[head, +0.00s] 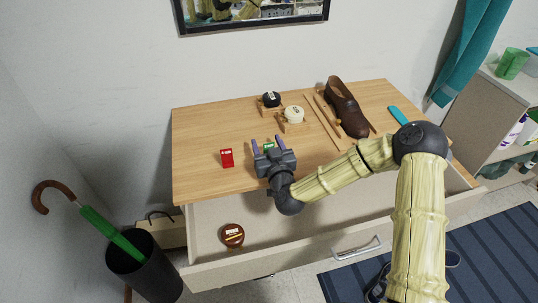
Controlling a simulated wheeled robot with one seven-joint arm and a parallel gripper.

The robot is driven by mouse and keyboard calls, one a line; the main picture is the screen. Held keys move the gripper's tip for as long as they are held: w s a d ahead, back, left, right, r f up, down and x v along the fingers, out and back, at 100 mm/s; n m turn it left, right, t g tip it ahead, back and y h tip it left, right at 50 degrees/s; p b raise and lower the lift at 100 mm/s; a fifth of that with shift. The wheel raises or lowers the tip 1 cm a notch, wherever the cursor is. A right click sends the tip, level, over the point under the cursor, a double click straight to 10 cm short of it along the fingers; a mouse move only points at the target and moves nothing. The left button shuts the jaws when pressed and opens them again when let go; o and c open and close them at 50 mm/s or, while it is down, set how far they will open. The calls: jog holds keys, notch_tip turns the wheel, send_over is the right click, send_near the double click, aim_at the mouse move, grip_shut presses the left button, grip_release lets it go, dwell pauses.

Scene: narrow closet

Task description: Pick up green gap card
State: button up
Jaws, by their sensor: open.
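The green gap card (268,146) lies on the wooden dresser top (205,130), partly hidden behind my gripper. Only a small green part with a pale mark shows. My gripper (269,143) is open, with its two purple fingers pointing away from me toward the card. The fingertips show to either side of the green card's visible part. I cannot tell whether they touch it or how high they are above the top.
A red card (227,158) lies left of my gripper. Behind are a black round item (271,99), a cream one (293,114), thin sticks (323,118) and a brown shoe (346,107). The open drawer (290,258) below holds a brown round tin (232,235).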

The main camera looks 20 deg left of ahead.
jog(key=c, duration=1)
jog(key=shift+c, duration=0.2)
jog(key=shift+s+r, duration=0.15)
jog(key=shift+r, duration=0.1)
jog(key=s+d+r+p, duration=0.6)
jog(key=s+r, duration=0.1)
jog(key=s, duration=0.2)
jog(key=shift+d+p, duration=0.15)
jog(key=shift+p, duration=0.2)
jog(key=shift+s+r+p, duration=0.15)
jog(key=shift+p, duration=0.35)
jog(key=p, duration=0.4)
jog(key=shift+s+d+r, duration=0.15)
jog(key=shift+d+r, duration=0.05)
